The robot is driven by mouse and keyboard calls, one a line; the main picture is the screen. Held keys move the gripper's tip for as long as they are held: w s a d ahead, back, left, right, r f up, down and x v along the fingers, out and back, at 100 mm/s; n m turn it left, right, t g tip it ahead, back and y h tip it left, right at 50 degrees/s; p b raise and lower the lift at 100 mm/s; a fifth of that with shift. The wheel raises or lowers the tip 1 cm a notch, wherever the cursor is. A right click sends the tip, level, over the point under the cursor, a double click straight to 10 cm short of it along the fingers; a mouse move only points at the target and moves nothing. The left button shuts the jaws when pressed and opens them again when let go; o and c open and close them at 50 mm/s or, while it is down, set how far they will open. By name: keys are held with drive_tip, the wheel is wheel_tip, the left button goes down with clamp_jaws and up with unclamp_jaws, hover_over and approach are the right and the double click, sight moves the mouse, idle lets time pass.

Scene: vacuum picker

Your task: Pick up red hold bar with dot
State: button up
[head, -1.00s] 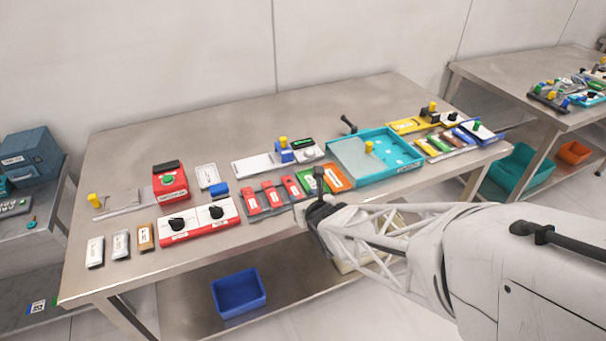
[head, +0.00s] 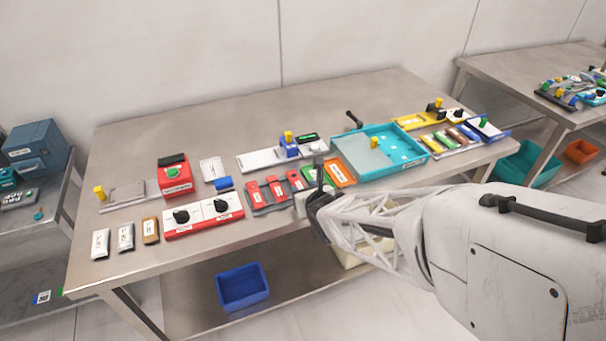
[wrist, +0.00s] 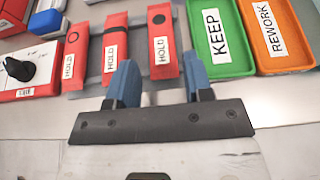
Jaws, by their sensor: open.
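Three red bars labelled HOLD lie side by side on a grey rack. The right one (wrist: 162,38) has a large dark round dot near its far end and also shows in the head view (head: 296,180). The middle bar (wrist: 116,45) carries a dark band. In the head view my gripper (head: 318,195) is at the table's front edge, partly hiding the rack's right side.
A green KEEP tray (wrist: 219,40) and an orange REWORK tray (wrist: 275,38) lie right of the bars. A red-and-white box with black knobs (head: 203,215) stands to their left. A teal tray (head: 405,165) is farther right. The back of the table is clear.

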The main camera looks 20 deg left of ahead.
sight(298, 183)
drive_tip(key=shift+x, duration=2.4)
drive_tip(key=shift+c, duration=0.3)
drive_tip(key=c, duration=0.6)
drive_tip(key=shift+r, duration=0.1)
drive_tip(key=shift+r, duration=1.4)
drive_tip(key=shift+s+d+r, duration=0.15)
drive_tip(key=shift+d+r, duration=0.05)
drive_tip(key=shift+r, duration=0.1)
drive_tip(key=s+d, duration=0.3)
drive_tip(key=s, duration=0.1)
drive_tip(key=s+d+r, duration=0.1)
drive_tip(key=s+d, duration=0.2)
drive_tip(key=s, duration=0.1)
drive_tip(key=s+d, duration=0.3)
drive_tip(key=s, duration=0.1)
drive_tip(key=shift+s+d+r, duration=0.1)
drive_tip(key=shift+d+r, duration=0.05)
drive_tip(key=shift+d, duration=0.15)
